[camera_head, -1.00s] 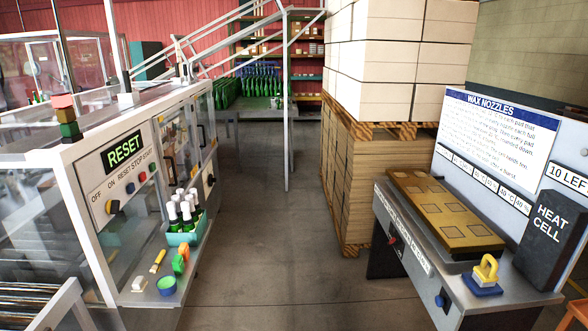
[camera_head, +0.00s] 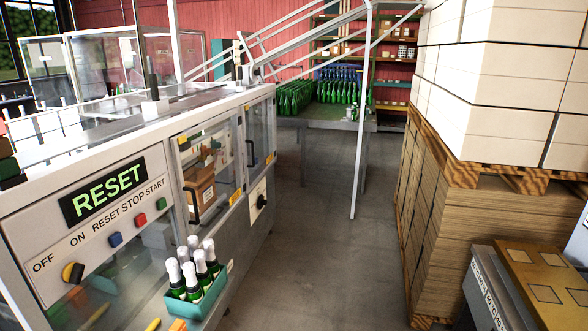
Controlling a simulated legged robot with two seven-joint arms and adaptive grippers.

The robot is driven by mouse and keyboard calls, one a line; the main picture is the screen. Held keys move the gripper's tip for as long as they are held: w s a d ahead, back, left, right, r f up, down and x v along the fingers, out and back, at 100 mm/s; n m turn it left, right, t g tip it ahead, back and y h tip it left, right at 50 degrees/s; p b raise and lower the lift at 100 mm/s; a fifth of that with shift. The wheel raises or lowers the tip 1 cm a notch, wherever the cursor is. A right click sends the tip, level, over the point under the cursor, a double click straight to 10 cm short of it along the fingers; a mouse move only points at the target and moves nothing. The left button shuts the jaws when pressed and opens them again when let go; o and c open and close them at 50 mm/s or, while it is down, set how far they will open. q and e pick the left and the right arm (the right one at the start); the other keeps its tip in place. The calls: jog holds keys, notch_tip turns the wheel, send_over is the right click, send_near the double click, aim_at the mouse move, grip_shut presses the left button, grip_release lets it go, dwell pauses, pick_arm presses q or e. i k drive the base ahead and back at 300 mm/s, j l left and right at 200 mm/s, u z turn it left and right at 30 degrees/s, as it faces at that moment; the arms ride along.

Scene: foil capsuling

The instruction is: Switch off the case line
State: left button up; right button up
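The machine (camera_head: 60,225) with a control panel stands at the left in the head view. Its display (camera_head: 103,193) reads RESET in green on black. Below it are the labels OFF, ON, RESET, STOP and START. A yellow and black rotary switch (camera_head: 73,273) sits under OFF and ON; I cannot tell which it points to. To its right are a blue button (camera_head: 115,239), a red button (camera_head: 141,219) and a green button (camera_head: 162,204). A black knob (camera_head: 262,201) is on a pale plate farther along the machine.
A teal crate (camera_head: 205,304) of foil-topped bottles (camera_head: 189,278) stands at the machine's front. A pallet stack of cartons (camera_head: 480,80) and a bench with a brown pad board (camera_head: 540,270) are at the right. Green bottles (camera_head: 335,98) stand at the back. The aisle floor (camera_head: 320,240) is clear.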

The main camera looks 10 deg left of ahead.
aim_at(72, 273)
jog(key=i+l+u, duration=0.25)
jog(key=i+u, duration=0.2)
jog(key=i+l+u, duration=0.7)
jog(key=l+u, duration=0.15)
jog(key=u, duration=1.4)
